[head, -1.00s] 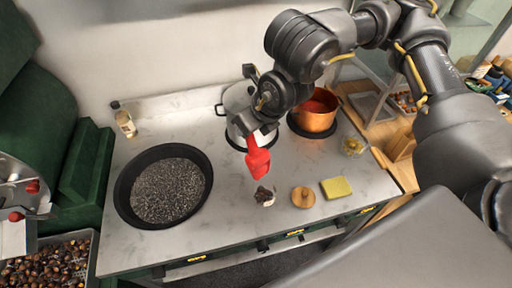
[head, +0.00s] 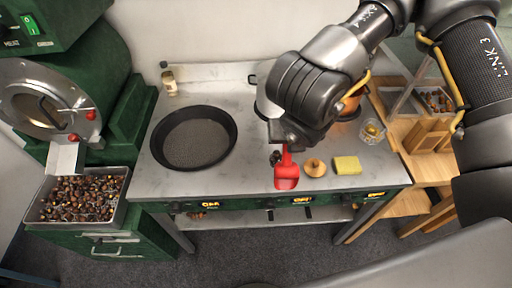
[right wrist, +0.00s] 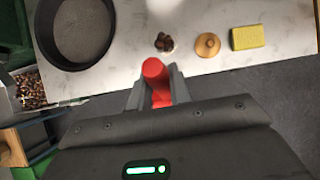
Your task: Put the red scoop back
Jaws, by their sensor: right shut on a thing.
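The red scoop (head: 287,172) is held by my right gripper (head: 287,146) in front of the counter's middle, its bowl hanging below the jaws. In the right wrist view the scoop's red handle (right wrist: 155,80) sits between the two fingers of the right gripper (right wrist: 157,90), which are shut on it. The scoop appears above the counter's front edge, apart from the worktop as far as I can tell. My left gripper is not in view.
A black pan (head: 193,139) stands on the counter at left. A tray of chestnuts (head: 38,213) is at far left. My arm partly hides the copper pot (head: 350,108).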

